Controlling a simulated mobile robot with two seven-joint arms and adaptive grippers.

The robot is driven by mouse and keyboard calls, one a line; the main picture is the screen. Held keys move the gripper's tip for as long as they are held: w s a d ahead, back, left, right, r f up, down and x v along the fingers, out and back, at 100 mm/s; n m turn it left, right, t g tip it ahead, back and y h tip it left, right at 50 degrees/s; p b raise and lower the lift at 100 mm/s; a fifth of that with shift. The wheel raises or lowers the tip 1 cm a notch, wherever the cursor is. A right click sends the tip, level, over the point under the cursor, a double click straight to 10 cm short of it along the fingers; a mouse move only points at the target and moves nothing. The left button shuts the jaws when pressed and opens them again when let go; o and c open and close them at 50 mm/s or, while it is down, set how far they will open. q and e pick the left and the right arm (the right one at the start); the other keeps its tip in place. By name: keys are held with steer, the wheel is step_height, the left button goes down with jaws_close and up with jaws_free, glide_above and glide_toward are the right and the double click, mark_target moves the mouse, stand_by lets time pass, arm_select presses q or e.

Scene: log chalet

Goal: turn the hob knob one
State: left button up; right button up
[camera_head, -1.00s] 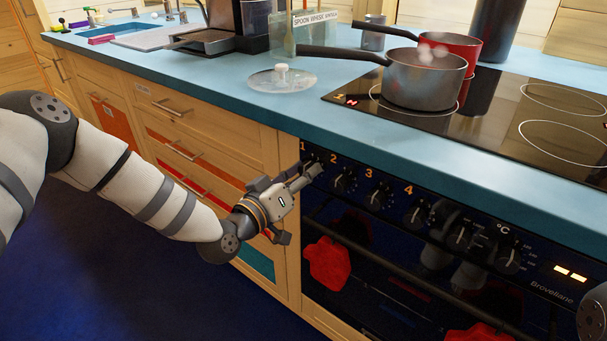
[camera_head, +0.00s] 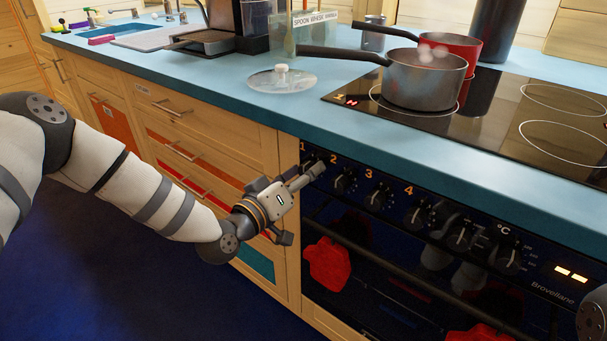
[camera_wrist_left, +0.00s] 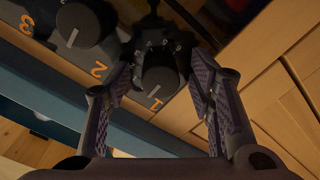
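Hob knob one (camera_wrist_left: 160,78) is a dark round knob with a pale pointer line, beside the orange "1" on the black oven panel. My left gripper (camera_head: 317,169) reaches the left end of the panel. In the head view its fingers hide most of knob one. In the left wrist view my left gripper (camera_wrist_left: 160,72) is open, one finger on each side of the knob, with narrow gaps apparent; contact cannot be judged surely. My right gripper is out of view; only part of my right arm shows at the right edge.
Knob two (camera_wrist_left: 78,30) sits close beside knob one, with more knobs (camera_head: 376,197) along the panel. The worktop edge (camera_head: 400,135) overhangs above. A steel pan (camera_head: 425,82) and a red pan (camera_head: 462,48) stand on the hob. A red mitt-like item (camera_head: 327,263) hangs below.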

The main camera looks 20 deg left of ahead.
arm_select(q)
steer(key=v, duration=1.2)
steer(key=s+d+f+m+g+y+p, duration=0.1)
steer(key=s+d+f+g+p, duration=0.1)
steer(key=s+f+g, duration=0.65)
steer(key=s+d+f+m+g+y+p, duration=0.1)
steer(key=s+d+f+m+g+p, duration=0.2)
steer(key=s+f, duration=0.9)
steer(key=s+a+r+g+y, duration=0.1)
steer(key=s+a+g+y, duration=0.1)
steer(key=s, duration=0.8)
steer(key=s+a+r+g+y, duration=0.1)
steer(key=s+a+g, duration=0.3)
steer(key=s, duration=0.7)
steer(key=shift+a+r+g+y, duration=0.4)
steer(key=shift+r+g, duration=0.3)
steer(key=shift+g, duration=0.15)
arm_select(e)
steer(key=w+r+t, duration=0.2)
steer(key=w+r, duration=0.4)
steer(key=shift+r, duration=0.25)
